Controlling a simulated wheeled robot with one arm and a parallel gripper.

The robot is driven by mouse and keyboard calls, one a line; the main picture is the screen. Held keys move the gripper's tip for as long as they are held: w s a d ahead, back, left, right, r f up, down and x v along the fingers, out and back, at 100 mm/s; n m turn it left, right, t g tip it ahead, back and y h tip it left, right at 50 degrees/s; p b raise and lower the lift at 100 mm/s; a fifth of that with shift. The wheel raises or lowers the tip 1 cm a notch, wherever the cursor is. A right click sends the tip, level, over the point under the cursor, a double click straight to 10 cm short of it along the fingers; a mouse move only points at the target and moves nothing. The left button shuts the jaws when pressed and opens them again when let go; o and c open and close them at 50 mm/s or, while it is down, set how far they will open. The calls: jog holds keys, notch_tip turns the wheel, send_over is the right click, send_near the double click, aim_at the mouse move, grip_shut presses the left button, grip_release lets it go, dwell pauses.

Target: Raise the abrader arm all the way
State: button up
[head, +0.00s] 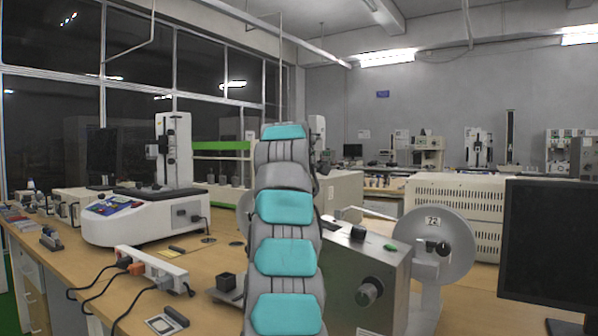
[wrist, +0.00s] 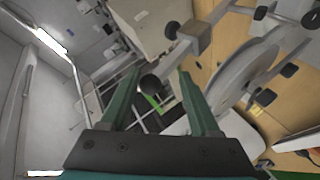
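The abrader is a metal box machine (head: 372,278) right of centre in the head view, with a large grey disc (head: 436,245) on its right side. In the wrist view, a grey bar (wrist: 190,45) of it carries dark round knobs; I cannot tell for sure that this bar is the abrader arm. One dark knob (wrist: 150,86) shows between the fingers of my gripper (wrist: 160,73). The green fingers are spread apart, with no clear contact on the knob. In the head view my own arm hides part of the machine, and my gripper does not show.
A white instrument (head: 150,215) stands on the left of the wooden bench (head: 90,258). A power strip (head: 152,264) with black cables lies in front of it. A dark monitor (head: 548,240) stands at the right. The grey disc (wrist: 242,68) is close to the right finger in the wrist view.

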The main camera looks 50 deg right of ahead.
jog(key=shift+w+a, duration=0.2)
jog(key=shift+a, duration=0.05)
jog(key=shift+a+r, duration=0.1)
jog(key=shift+a, duration=0.05)
jog(key=b+v, duration=0.2)
jog(key=v, duration=0.5)
jog(key=shift+s, duration=0.3)
jog(key=shift+r, duration=0.15)
